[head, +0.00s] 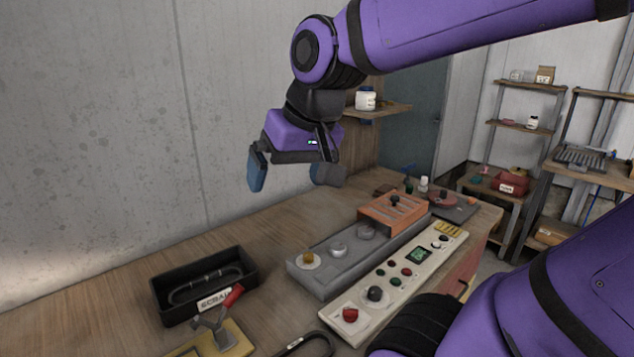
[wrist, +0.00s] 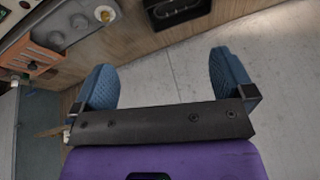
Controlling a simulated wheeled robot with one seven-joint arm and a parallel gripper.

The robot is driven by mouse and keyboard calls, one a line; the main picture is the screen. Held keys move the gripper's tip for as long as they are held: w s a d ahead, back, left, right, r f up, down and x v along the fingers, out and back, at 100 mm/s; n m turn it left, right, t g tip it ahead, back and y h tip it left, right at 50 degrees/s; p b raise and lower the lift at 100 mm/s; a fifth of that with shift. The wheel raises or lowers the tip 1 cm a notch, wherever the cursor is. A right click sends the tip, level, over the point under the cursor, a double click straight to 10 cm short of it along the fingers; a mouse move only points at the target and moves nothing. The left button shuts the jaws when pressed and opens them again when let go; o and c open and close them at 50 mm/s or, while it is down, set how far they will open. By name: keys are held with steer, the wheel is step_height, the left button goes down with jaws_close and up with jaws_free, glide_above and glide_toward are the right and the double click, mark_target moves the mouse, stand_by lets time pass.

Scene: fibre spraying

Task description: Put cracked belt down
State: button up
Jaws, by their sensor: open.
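My gripper (head: 292,180) is open and empty, held high above the back of the workbench near the wall. In the wrist view its blue fingers (wrist: 163,72) stand wide apart with nothing between them. A black open bin (head: 244,258) labelled "SCRAP" sits on the bench at the lower left, apart from my gripper. A dark looped belt (head: 203,283) lies inside it; I cannot make out cracks. The bin also shows at the top of the wrist view (wrist: 149,20). Another dark loop (head: 296,345), perhaps a belt, lies at the bottom edge, partly cut off.
A red-handled lever clamp (head: 222,325) on a yellow base stands in front of the bin. A control panel (head: 385,303), a grey housing (head: 335,265) and an orange slotted box (head: 393,215) fill the bench's right. Bare wood (head: 90,310) is free at left.

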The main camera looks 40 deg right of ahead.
steer(key=s, duration=0.1)
steer(key=s+n, duration=0.1)
steer(key=s, duration=0.1)
steer(key=s+n+h, duration=0.1)
steer(key=s, duration=0.1)
steer(key=shift+s+d+t, duration=0.15)
steer(key=shift+d+t, duration=0.15)
steer(key=shift+t, duration=0.1)
